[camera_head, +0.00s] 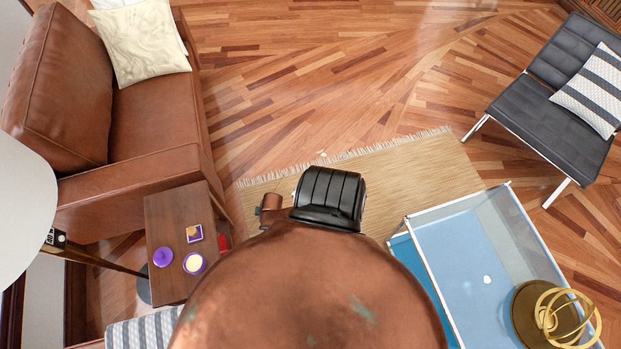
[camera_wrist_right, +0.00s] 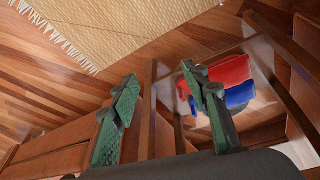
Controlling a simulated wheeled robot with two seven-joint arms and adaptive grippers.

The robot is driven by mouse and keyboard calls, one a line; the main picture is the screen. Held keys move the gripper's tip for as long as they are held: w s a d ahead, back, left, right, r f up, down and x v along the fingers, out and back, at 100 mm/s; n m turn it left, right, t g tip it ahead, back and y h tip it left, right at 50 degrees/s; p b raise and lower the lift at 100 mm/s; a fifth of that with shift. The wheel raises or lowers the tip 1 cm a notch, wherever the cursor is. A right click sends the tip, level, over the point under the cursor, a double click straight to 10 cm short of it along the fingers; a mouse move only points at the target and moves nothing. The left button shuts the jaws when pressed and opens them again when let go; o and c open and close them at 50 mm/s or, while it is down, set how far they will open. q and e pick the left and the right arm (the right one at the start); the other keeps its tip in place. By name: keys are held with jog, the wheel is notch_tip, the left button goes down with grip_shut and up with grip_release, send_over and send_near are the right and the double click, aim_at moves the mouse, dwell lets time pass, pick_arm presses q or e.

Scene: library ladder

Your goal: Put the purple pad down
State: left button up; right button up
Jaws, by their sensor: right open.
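My right gripper (camera_wrist_right: 158,76) is open in the right wrist view. Its two green fingers stand apart, and I see nothing held between them. In the head view, several purple things are on the small wooden side table (camera_head: 168,214): a plain purple round piece (camera_head: 163,258), a purple-rimmed round one with a cream top (camera_head: 194,264), and a small purple square (camera_head: 190,240) with a gold item on it. I cannot tell which one is the pad. Neither gripper shows in the head view.
In the wrist view, a red item (camera_wrist_right: 231,72) and a blue item (camera_wrist_right: 240,95) sit beyond the fingers, among wooden bars. A large copper dome (camera_head: 310,295) hides the head view's lower middle. A brown leather seat (camera_head: 150,100) stands beside the table; a glass-sided table (camera_head: 460,260) is right.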

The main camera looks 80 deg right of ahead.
jog(key=s+a+f+g, duration=0.1)
jog(key=s+a+f, duration=0.2)
jog(key=s, duration=0.7)
jog(key=s+a+f+m, duration=0.1)
jog(key=s+a+f, duration=0.2)
jog(key=s, duration=0.7)
jog(key=s+a+f+g, duration=0.1)
jog(key=s+a+f, duration=0.2)
jog(key=s, duration=0.7)
notch_tip(320, 180, down, 2)
jog(key=shift+s+f+g, duration=0.1)
jog(key=shift+s+g, duration=0.15)
jog(key=shift+g, duration=0.05)
jog(key=shift+a, duration=0.1)
jog(key=shift+s+r, duration=0.25)
jog(key=shift+w, duration=0.35)
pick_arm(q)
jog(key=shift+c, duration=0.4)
pick_arm(e)
jog(key=shift+s, duration=0.1)
jog(key=shift+c, duration=0.3)
